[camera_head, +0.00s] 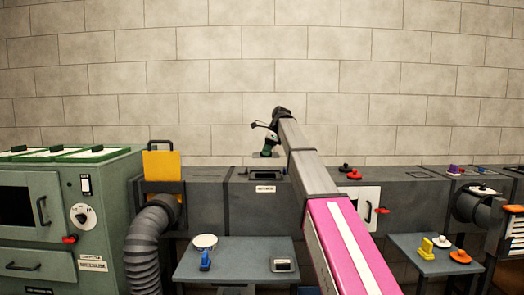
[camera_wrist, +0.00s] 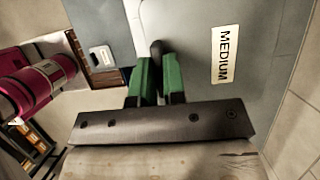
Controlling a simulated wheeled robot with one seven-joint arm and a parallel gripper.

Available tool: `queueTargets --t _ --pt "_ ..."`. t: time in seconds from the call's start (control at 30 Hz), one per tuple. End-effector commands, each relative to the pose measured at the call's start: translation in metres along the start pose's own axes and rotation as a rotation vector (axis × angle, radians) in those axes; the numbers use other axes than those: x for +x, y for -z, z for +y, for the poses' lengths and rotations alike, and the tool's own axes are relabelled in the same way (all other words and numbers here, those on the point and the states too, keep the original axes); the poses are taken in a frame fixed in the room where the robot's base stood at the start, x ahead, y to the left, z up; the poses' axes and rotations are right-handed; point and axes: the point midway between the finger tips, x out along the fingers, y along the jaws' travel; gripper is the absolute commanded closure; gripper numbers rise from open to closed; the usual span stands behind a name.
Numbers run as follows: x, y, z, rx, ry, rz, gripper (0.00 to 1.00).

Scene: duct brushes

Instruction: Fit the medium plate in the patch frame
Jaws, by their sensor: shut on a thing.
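My gripper (camera_head: 269,145) is raised over the duct in the head view, pointing down. In the wrist view my gripper (camera_wrist: 156,78) has its green fingers shut on a dark upright handle between them. The medium plate (camera_wrist: 195,50) is a grey sheet with a white MEDIUM label, beneath the fingers. In the head view the medium plate (camera_head: 265,155) shows as a thin edge under the fingers, above the duct. The patch frame (camera_head: 268,174) appears as a dark opening in the duct top, below the gripper, with a pale label on the duct front. Its seat is hard to see.
A green cabinet (camera_head: 90,205) stands left, with a yellow plate (camera_head: 162,165) and a flexible hose (camera_head: 148,245) beside it. Low tables (camera_head: 230,275) hold small items, including a white-topped round container (camera_head: 205,242). The wall is close behind.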

Motion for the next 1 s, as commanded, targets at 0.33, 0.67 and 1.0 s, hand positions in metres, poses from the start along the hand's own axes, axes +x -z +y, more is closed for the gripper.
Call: queueTargets --t 0.33,0.67,1.0 --pt "0.012 0.005 0.001 -0.001 -0.001 0.000 1.00" --pt "0.030 0.013 0.001 -0.001 0.000 0.000 1.00" --pt "0.033 0.014 0.000 -0.001 0.000 0.000 1.00"
